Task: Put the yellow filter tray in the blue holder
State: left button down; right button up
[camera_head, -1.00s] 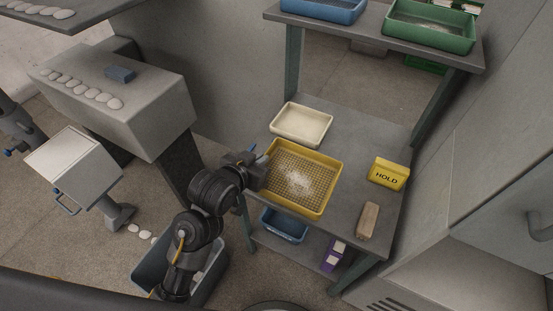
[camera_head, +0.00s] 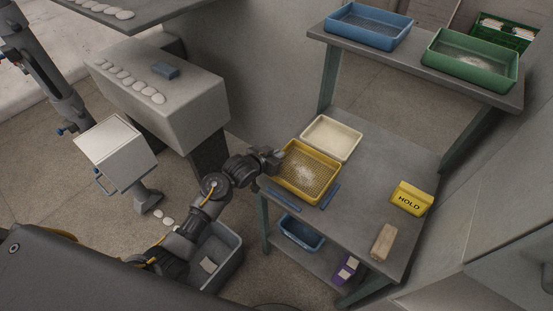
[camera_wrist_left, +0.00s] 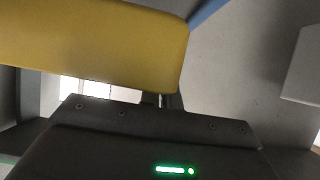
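The yellow filter tray (camera_head: 308,172), with a mesh floor and a pale powdery patch, is over the table beside a cream tray (camera_head: 331,138). My left gripper (camera_head: 275,158) is shut on its left edge. In the left wrist view the tray's yellow wall (camera_wrist_left: 95,45) fills the upper left, above the gripper (camera_wrist_left: 165,101); the fingertips are mostly hidden. The blue holder shows as separate blue strips (camera_head: 331,196) on the table, just in front of the tray. Whether the tray touches the table is unclear. My right gripper is not in view.
A yellow HOLD block (camera_head: 411,198) and a tan block (camera_head: 383,242) stand on the table's right side. A blue tray (camera_head: 368,26) and a green tray (camera_head: 472,60) sit on the upper shelf. A blue bin (camera_head: 301,232) is below the table. The table's middle right is clear.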

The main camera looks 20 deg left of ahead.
pick_arm(q)
jog(key=shift+w+a+f, duration=0.2)
jog(key=shift+w+f, duration=0.1)
jog(key=shift+f, duration=0.05)
notch_tip(320, 180, down, 2)
jog(key=shift+f+p, duration=0.1)
jog(key=shift+p, duration=0.4)
jog(key=shift+f, duration=0.4)
jog(key=shift+f, duration=0.1)
jog(key=c, duration=1.6)
grip_release()
